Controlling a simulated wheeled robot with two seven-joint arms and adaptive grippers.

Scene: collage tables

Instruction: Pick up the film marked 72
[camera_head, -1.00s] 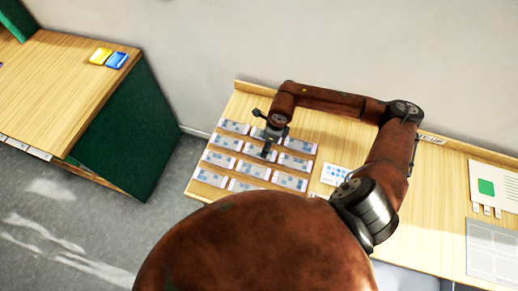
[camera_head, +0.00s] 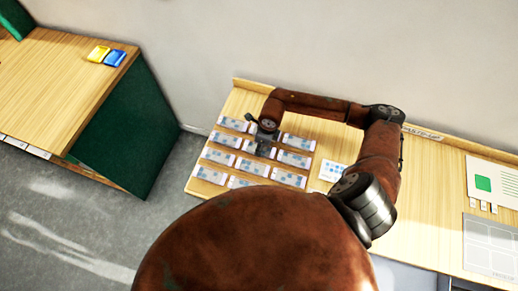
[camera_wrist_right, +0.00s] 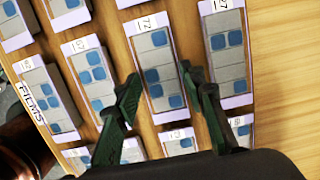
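The film marked 72 (camera_wrist_right: 158,72) is a grey strip with blue squares on a white-edged card, seen in the right wrist view with its label at the upper end. My right gripper (camera_wrist_right: 159,72) is open and empty. Its dark green fingers show on either side of this film, with the tips near its long edges; I cannot tell how high above it they are. In the head view my right gripper (camera_head: 262,148) is over the rows of films, and I cannot pick out the number 72 there. My left gripper is not in view.
Similar films lie close on both sides, such as one to the right (camera_wrist_right: 228,50) and one to the left (camera_wrist_right: 90,72). A white card with blue dots (camera_head: 333,173) lies right of the rows. Yellow (camera_head: 98,54) and blue (camera_head: 115,58) items sit on another table.

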